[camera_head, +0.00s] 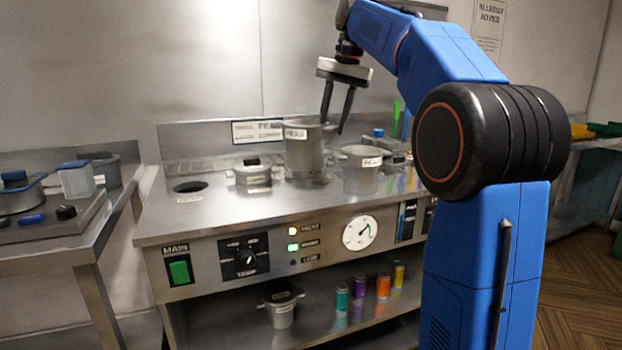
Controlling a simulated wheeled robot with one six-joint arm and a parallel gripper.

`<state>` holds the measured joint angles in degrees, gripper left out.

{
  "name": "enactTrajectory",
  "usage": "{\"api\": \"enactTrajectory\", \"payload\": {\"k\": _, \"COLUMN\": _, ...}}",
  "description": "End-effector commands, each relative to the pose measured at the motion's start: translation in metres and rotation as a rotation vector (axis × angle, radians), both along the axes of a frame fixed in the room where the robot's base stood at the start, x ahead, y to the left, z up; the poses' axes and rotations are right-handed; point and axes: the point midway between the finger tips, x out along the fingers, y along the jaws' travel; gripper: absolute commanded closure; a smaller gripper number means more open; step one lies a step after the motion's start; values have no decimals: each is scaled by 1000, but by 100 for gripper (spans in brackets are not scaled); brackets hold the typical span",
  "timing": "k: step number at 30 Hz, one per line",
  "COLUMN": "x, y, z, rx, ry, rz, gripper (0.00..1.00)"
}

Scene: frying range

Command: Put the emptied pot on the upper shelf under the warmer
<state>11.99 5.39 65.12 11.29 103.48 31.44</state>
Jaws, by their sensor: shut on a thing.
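My gripper (332,126) points down at the back of the steel range (225,215), its two dark fingers at the right rim of a tall grey pot (304,155). It is shut on that rim. The pot is upright and has a small label near its top. I cannot tell whether its base touches the worktop, and its inside is hidden. I cannot make out the upper shelf or a warmer in this view.
A lidded pot (252,174) and another pot (360,172) flank the held one. A small pot (282,310) and several coloured jars (383,284) stand on the lower shelf. A side table (75,235) is at left.

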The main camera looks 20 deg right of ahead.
Motion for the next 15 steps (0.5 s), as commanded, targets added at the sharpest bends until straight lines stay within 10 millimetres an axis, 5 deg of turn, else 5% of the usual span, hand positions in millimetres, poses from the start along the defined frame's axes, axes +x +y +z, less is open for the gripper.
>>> {"api": "enactTrajectory", "payload": {"k": 6, "x": -1, "y": 0, "z": -35, "rx": 0, "ry": 2, "rz": 0, "gripper": 100}}
{"api": "enactTrajectory", "payload": {"k": 15, "x": -1, "y": 0, "z": -62, "rx": 0, "ry": 1, "rz": 0, "gripper": 100}}
